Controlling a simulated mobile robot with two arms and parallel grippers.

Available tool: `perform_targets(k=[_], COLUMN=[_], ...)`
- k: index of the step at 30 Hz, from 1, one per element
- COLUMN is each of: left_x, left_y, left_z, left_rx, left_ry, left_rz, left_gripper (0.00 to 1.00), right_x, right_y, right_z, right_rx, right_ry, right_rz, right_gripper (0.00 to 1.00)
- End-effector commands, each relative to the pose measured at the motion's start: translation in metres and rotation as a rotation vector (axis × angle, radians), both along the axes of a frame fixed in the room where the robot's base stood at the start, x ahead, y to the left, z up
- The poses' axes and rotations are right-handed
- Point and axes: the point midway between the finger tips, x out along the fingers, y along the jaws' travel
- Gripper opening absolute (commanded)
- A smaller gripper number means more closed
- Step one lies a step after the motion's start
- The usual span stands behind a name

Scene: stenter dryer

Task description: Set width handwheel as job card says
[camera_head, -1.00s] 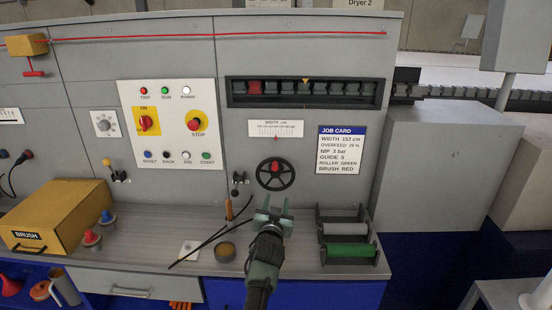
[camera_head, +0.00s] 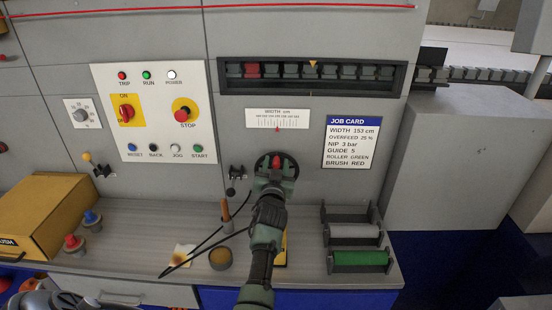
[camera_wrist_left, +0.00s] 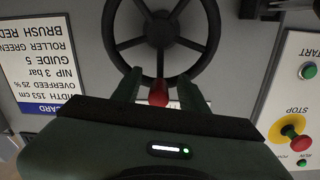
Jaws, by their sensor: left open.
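The black spoked width handwheel (camera_head: 258,163) is on the grey machine front, mostly hidden by my left gripper (camera_head: 276,168). In the left wrist view the handwheel (camera_wrist_left: 160,40) shows upside down. Its red knob (camera_wrist_left: 158,92) is between the two open fingers of my left gripper (camera_wrist_left: 160,95); I cannot tell if they touch it. In the head view the knob (camera_head: 276,161) is at the top of the wheel. The width scale (camera_head: 277,118) above has a red pointer near its middle; its numbers are too small to read. The job card (camera_head: 351,142) reads WIDTH 153 cm.
A button panel (camera_head: 155,115) with a STOP button is left of the wheel. The bench (camera_head: 150,225) below holds a yellow box (camera_head: 45,210), a round tin (camera_head: 220,258) and a rack with a green roller (camera_head: 360,258). A small black lever (camera_head: 235,180) is close to the wheel's left.

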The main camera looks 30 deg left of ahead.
Motion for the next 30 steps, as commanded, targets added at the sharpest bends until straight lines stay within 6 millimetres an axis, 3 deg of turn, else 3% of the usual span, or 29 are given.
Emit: perform_targets(k=[3,7,12,17,30], left_x=[0.001,0.001,0.001,0.001,0.001], left_y=[0.002,0.002,0.001,0.001,0.002], left_z=[0.001,0.001,0.001,0.0,-0.001], left_rx=[-0.001,-0.001,-0.001,-0.002,-0.002], left_ry=[-0.001,-0.001,0.0,0.001,0.002], left_rz=[0.002,0.002,0.001,0.001,0.001], left_gripper=[0.43,0.43,0.0,0.0,0.0], right_x=[0.02,0.013,-0.013,-0.017,-0.002], right_y=[0.015,0.012,0.001,-0.002,-0.001], right_z=[0.001,0.001,-0.001,-0.001,0.0], right_rx=[0.019,0.016,0.001,-0.004,0.0], right_ry=[-0.03,-0.019,0.018,0.025,0.001], right_rz=[-0.004,-0.003,0.0,0.002,0.002], right_gripper=[0.36,0.36,0.36,0.36,0.36])
